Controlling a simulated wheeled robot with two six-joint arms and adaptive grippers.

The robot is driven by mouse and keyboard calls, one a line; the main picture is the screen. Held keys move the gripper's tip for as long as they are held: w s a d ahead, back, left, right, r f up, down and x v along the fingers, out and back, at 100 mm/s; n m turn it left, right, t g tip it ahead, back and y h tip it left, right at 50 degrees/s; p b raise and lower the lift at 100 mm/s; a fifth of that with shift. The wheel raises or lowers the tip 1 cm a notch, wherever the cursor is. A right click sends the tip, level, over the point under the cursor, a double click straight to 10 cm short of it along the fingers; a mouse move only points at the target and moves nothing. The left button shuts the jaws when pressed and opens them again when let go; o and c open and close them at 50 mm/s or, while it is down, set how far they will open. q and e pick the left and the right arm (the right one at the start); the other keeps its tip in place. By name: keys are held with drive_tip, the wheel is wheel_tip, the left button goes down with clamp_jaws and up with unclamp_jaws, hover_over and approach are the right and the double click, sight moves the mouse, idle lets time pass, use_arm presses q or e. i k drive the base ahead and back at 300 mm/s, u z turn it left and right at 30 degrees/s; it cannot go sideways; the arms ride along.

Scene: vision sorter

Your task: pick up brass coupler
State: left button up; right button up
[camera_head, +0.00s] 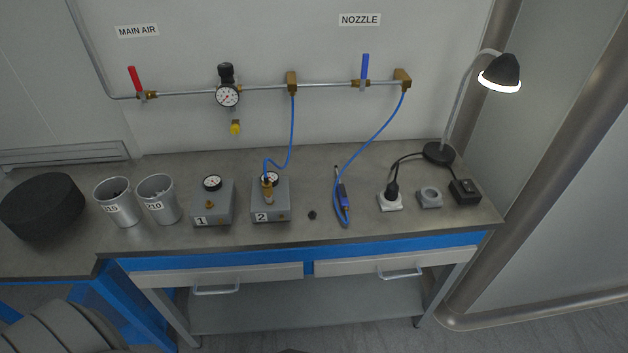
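The brass coupler (267,188) is a small upright brass piece at the end of a blue hose (292,130). It stands at the grey box marked 2 (280,213), in front of that box's gauge and partly covering it. A paler metal part shows just below the coupler; I cannot tell exactly how the two are joined. The hose rises to a brass block (291,81) on the wall pipe. Neither of my grippers is in view.
Box 1 (220,215), with a small brass fitting, stands left of box 2. Two metal cups (122,213) (163,210) are farther left. The bench front is mostly clear.

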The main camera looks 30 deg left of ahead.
sight(268, 190)
drive_tip(key=z, duration=1)
drive_tip(key=i, duration=1.15)
drive_tip(key=u, duration=2.05)
